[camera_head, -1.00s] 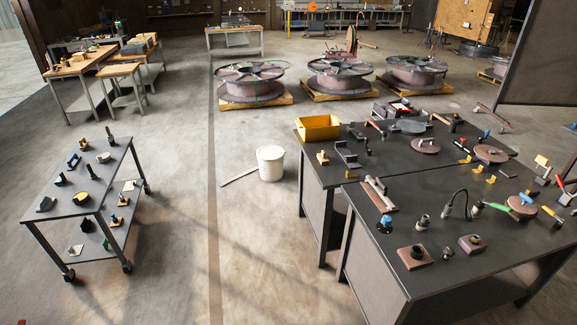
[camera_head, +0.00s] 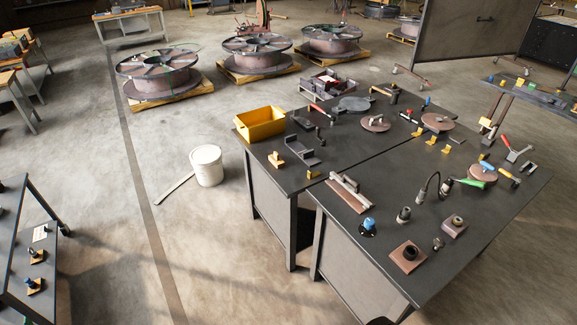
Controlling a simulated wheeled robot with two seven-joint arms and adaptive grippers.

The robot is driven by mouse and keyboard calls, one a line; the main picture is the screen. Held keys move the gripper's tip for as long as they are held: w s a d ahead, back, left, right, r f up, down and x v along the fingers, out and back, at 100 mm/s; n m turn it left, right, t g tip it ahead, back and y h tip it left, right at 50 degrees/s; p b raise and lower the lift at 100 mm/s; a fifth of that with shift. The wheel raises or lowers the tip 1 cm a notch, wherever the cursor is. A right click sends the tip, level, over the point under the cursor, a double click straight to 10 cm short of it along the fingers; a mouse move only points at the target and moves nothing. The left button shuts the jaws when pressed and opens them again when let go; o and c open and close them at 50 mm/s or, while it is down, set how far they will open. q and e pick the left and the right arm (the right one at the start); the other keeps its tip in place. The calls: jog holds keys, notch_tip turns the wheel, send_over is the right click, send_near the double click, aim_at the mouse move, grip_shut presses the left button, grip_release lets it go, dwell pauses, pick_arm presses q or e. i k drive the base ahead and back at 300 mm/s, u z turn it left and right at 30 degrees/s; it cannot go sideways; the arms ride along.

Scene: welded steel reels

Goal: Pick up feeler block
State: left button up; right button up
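I cannot tell for sure which of the small parts is the feeler block. Small blocks on the dark workbenches include a brown block with a dark round top (camera_head: 453,226) and a flat brown plate with a dark ring (camera_head: 408,256) near the front edge. A small tan block with an upright piece (camera_head: 276,160) stands near the left edge, and several small yellow angled pieces (camera_head: 445,149) lie farther back. Neither of my grippers is in view.
Two dark workbenches (camera_head: 385,157) stand together at centre right, with a yellow bin (camera_head: 260,124) at the back left. A white bucket (camera_head: 207,166) stands on the floor beside them. A dark cart (camera_head: 48,202) is cut off at left. Open floor lies between cart and benches.

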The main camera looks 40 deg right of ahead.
aim_at(310, 176)
jog(key=z, duration=0.35)
jog(key=i, duration=1.05)
jog(key=z, duration=1.3)
jog(key=i, duration=0.55)
jog(key=z, duration=0.6)
